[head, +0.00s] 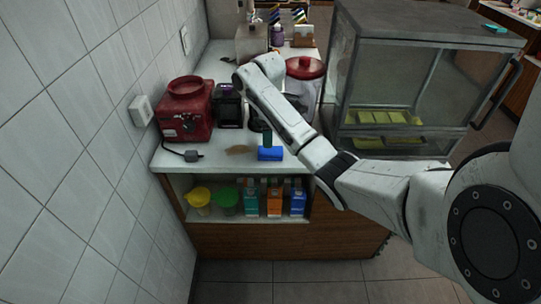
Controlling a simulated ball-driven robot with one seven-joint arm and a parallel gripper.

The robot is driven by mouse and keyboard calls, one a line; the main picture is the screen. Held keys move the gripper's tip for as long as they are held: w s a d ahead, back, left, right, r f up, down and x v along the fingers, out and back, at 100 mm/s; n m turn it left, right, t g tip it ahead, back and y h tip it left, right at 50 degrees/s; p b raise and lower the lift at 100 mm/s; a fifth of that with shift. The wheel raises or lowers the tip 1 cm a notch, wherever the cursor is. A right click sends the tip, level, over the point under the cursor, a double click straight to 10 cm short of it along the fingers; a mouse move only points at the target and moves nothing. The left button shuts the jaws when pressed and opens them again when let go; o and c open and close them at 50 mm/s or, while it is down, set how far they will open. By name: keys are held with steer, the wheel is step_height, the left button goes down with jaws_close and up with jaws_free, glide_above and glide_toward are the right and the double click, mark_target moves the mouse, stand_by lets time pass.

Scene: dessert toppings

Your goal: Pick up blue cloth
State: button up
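The blue cloth (270,153) shows in the head view as a small, bright blue, folded-looking block. It lies near the front edge of the white counter. A small dark teal upright item stands right behind it or touches it; I cannot tell which. My arm reaches in from the right and bends above the counter, behind and above the cloth. A dark shape below the bent wrist may be my gripper (256,118). It is mostly hidden by my forearm, so its fingers cannot be made out. It appears apart from the cloth.
A red appliance (185,110) and a dark machine (229,106) stand left of the arm. A red-lidded container (304,80) is behind it. A glass display case (422,85) stands right. A brown patch (238,149) lies left of the cloth.

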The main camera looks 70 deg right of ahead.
mark_target(269, 150)
steer(key=shift+s+f+p, duration=0.1)
steer(key=shift+f+p, duration=0.6)
steer(key=shift+f, duration=3.15)
steer(key=shift+c, duration=0.4)
steer(key=c, duration=1.1)
